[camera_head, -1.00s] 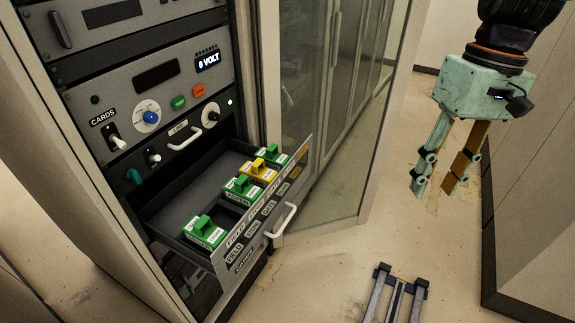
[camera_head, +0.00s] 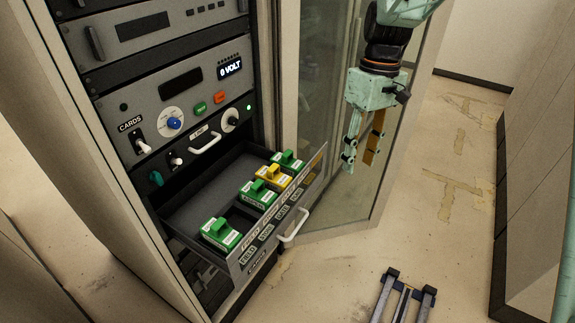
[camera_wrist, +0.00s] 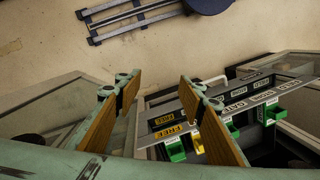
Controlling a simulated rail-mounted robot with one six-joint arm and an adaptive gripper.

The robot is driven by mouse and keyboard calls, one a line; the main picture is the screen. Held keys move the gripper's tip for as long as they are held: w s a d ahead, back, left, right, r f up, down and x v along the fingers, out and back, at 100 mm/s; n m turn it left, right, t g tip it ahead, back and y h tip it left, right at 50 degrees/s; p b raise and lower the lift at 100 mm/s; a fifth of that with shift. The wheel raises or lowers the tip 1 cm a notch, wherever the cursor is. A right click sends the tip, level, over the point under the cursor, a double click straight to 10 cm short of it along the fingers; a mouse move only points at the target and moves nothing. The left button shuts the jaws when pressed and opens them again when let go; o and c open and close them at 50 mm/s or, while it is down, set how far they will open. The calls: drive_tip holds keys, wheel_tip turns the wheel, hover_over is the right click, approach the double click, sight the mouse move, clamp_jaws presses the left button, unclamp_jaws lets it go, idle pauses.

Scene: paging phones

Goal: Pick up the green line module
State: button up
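Several modules sit in a row in the open drawer. In the head view there are three green ones: the nearest (camera_head: 221,233), a middle one (camera_head: 258,194) and the farthest (camera_head: 287,162). A yellow module (camera_head: 272,178) sits between the middle and farthest ones. Their labels are too small to tell which is the line module. My gripper (camera_head: 359,162) is open and empty, pointing down, to the right of the drawer and above it. In the wrist view its fingers (camera_wrist: 160,80) are apart, with the green modules (camera_wrist: 176,151) and yellow module (camera_wrist: 197,143) beyond.
The drawer (camera_head: 181,232) stands out from the rack, with a labelled front and a handle (camera_head: 293,226). An empty slot shows between the nearest and middle green modules. A metal frame (camera_head: 402,300) is on the floor.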

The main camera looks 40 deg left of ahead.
drive_tip(key=a+r+n+t+p, duration=0.1)
drive_tip(key=a+r+n+p, duration=0.15)
drive_tip(key=a, duration=1.05)
drive_tip(key=n+p, duration=0.3)
hover_over(287, 153)
drive_tip(key=shift+w+r+t+y, duration=0.25)
drive_tip(key=shift+r+t+y, duration=0.05)
drive_tip(key=shift+r+t, duration=0.1)
drive_tip(key=shift+f, duration=4.25)
drive_tip(key=shift+f, duration=0.1)
drive_tip(key=shift+s+f+p, duration=0.2)
drive_tip(key=shift+f+p, duration=0.1)
drive_tip(key=shift+f, duration=2.25)
drive_tip(key=shift+c, duration=0.3)
